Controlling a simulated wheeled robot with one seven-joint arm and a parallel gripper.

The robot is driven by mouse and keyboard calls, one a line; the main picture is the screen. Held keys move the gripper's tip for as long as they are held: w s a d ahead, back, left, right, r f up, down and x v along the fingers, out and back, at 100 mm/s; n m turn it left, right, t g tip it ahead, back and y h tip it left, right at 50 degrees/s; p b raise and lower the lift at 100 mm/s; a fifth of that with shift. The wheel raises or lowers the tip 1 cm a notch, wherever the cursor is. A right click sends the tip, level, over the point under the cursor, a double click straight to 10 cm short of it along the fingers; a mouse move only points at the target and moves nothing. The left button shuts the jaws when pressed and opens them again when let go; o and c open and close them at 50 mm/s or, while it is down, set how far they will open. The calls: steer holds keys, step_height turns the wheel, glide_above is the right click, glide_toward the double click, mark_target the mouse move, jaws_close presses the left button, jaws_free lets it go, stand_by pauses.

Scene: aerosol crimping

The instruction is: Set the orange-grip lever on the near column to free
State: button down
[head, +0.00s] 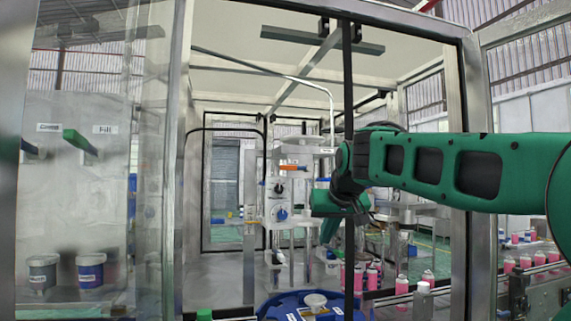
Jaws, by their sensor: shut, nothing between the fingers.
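The orange-grip lever (289,168) is on the upper part of the near column (281,188), inside the framed enclosure. Its orange grip lies nearly level, with a small white label at its right end. The label is too small to read, so I cannot tell which setting it is at. My green arm reaches in from the right and bends down at the wrist. My gripper (328,230) is at the arm's end, right of the column and lower than the lever, apart from it. It is shut and empty; its fingertips are small and hard to make out.
A blue round knob (282,213) is on the column below the lever. A dark upright post (348,90) and a clear panel (150,150) stand in front. A blue round table (268,306) is below. Pink cans (372,277) stand at lower right.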

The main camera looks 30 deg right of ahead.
steer(key=w+a+r+n+t+h, duration=0.1)
steer(key=w+r+t, duration=0.3)
steer(key=r, duration=0.9)
steer(key=w+a+r+n+t, duration=0.15)
steer(key=w+r, duration=0.45)
steer(key=r, duration=0.8)
glide_above(296, 168)
steer(key=a, duration=0.3)
steer(key=f, duration=0.2)
steer(key=f+m, duration=0.1)
steer(key=shift+s+f+t, duration=0.15)
steer(key=shift+s+t, duration=0.1)
steer(key=shift+t, duration=0.1)
steer(key=shift+s+f, duration=0.15)
steer(key=shift+f, duration=1.35)
steer(key=shift+a, duration=0.1)
